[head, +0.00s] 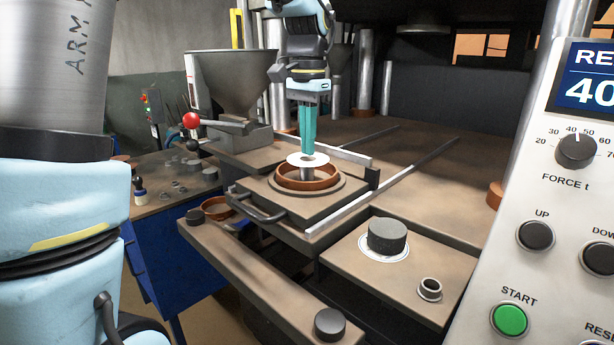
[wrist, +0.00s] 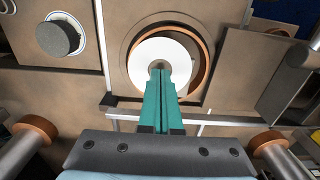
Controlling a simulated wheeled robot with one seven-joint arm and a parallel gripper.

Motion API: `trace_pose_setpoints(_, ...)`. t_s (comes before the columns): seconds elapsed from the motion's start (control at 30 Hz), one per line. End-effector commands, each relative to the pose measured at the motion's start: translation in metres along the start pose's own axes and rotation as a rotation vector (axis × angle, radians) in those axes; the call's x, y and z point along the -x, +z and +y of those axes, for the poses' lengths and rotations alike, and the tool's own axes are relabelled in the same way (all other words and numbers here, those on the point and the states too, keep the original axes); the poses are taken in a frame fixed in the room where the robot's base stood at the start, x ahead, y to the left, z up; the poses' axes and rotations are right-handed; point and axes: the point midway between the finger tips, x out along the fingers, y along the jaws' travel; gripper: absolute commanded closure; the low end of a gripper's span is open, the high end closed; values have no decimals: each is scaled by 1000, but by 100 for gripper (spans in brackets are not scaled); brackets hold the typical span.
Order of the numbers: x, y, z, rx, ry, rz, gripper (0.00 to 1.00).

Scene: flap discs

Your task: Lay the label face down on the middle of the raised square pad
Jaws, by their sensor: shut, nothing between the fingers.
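The label, a white disc with a hole in its middle (head: 293,160), is level with the top of a brown ring, around or on a grey centre post (head: 306,173). It also shows in the wrist view (wrist: 141,68), off-centre within the ring's outline. Which face is up I cannot tell. The raised square pad (head: 262,200) is the brown block with a handle that carries the ring (head: 332,183). My gripper (head: 308,152), with teal fingers, is shut and empty, pointing down at the label's middle. Its fingertips (wrist: 160,72) hide part of the hole; contact is unclear.
A dark cylinder (head: 387,235) stands on another white disc on the right-hand plate, near a small metal ring (head: 429,288). A hopper (head: 232,85) stands behind. The control panel (head: 560,220) is at right. Metal rails (head: 380,184) flank the block.

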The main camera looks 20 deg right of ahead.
Motion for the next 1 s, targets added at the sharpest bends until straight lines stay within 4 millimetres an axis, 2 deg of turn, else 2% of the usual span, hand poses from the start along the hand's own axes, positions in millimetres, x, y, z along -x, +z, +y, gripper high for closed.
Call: trace_pose_setpoints(1.0,-9,-2,-3,0,1,-1,100)
